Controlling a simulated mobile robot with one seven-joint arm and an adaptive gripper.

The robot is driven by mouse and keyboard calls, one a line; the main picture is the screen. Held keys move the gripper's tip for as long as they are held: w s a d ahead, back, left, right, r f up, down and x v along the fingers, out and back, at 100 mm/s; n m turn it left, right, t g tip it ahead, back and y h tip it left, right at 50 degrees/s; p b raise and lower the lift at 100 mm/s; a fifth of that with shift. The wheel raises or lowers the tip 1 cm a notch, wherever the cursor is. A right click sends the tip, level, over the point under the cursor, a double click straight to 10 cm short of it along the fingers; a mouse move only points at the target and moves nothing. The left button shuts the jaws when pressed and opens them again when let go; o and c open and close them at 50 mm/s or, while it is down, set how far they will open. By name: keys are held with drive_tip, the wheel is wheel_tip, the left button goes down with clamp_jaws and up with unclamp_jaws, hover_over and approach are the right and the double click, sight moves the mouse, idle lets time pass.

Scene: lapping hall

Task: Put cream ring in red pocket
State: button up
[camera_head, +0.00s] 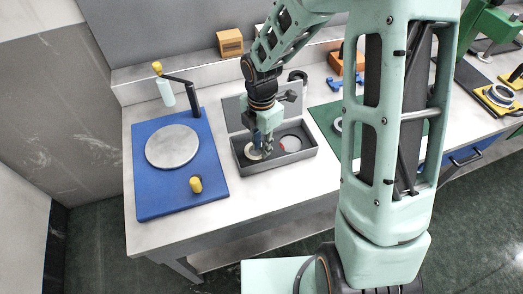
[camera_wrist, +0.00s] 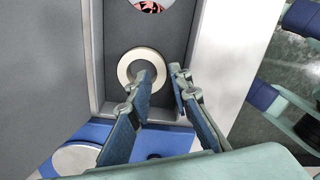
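The cream ring (camera_wrist: 127,66) lies flat in the dark grey open box (camera_wrist: 185,15), and in the head view it shows at the left part of the box (camera_head: 250,154). My gripper (camera_wrist: 161,75) is open, pointing down into the box. One fingertip overlaps the ring's opening in the wrist view, the other is right of the ring. Contact cannot be told.
A blue board (camera_head: 148,203) with a grey disc (camera_head: 172,146) and yellow knob (camera_head: 195,184) lies left of the box. The box's grey lid (camera_head: 233,112) stands open behind. A green mat (camera_head: 325,116) lies to the right, partly hidden by my arm. An orange block (camera_head: 230,42) stands at the back.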

wheel_tip(320, 180, up, 9)
drive_tip(key=shift+f+p, duration=0.15)
drive_tip(key=shift+p, duration=0.2)
idle(0.3)
